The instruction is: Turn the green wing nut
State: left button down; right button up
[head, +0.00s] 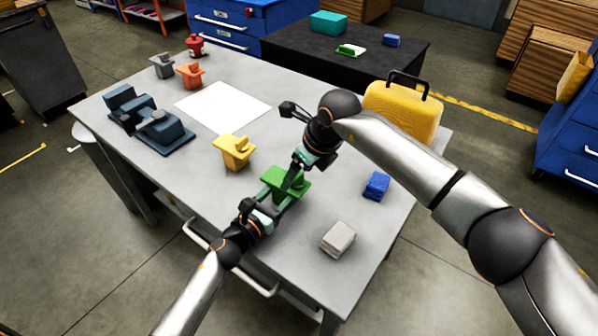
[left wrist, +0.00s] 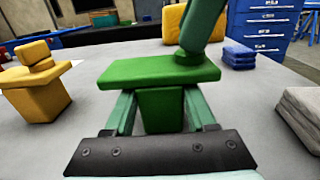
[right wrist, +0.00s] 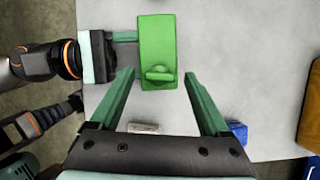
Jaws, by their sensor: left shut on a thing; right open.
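The green jig (head: 272,180) stands on the grey table, its top plate also showing in the left wrist view (left wrist: 150,71). My left gripper (left wrist: 160,104) is shut on the narrower block under that plate, one finger on each side. The green wing nut (right wrist: 158,74) sits on top of the plate, near its lower end in the right wrist view. My right gripper (head: 292,182) points down over the plate. It is open, with one finger on each side of the wing nut, apart from it in the right wrist view. In the head view this gripper largely hides the nut.
A yellow jig (head: 233,148) stands left of the green one. A blue block (head: 376,185) and a grey block (head: 338,239) lie to the right. A yellow case (head: 402,112) stands behind my right arm. A white sheet (head: 222,107) lies farther back.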

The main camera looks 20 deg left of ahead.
jog(key=shift+f, duration=0.2)
grip_shut()
dwell(0.6)
